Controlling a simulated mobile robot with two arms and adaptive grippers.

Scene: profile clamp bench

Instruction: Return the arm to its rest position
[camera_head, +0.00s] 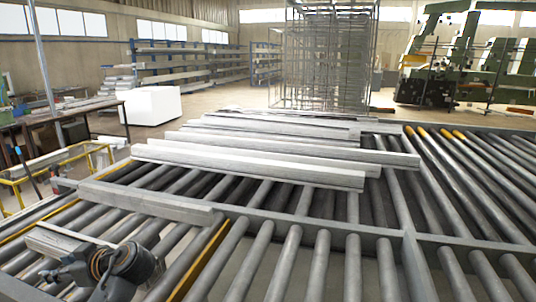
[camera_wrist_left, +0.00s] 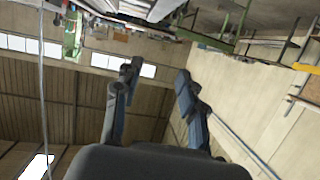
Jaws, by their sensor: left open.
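My left gripper (camera_head: 112,268) is at the lower left of the head view, over or beside the near rollers; its exact height is hard to tell. In the left wrist view its two dark fingers (camera_wrist_left: 157,78) stand apart with nothing between them. They point toward the hall's wall and windows, and the picture is tilted. Several long grey metal profiles (camera_head: 250,166) lie across the roller bench (camera_head: 408,250), away from the gripper. My right gripper shows in neither view.
A shorter grey bar (camera_head: 145,200) lies along the bench's left crossbeam, near my left gripper. A yellow railing (camera_head: 60,165) and a workbench stand at the left. A white block (camera_head: 151,105), a wire rack (camera_head: 322,60) and green machinery (camera_head: 440,70) stand farther back. The right-hand rollers are bare.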

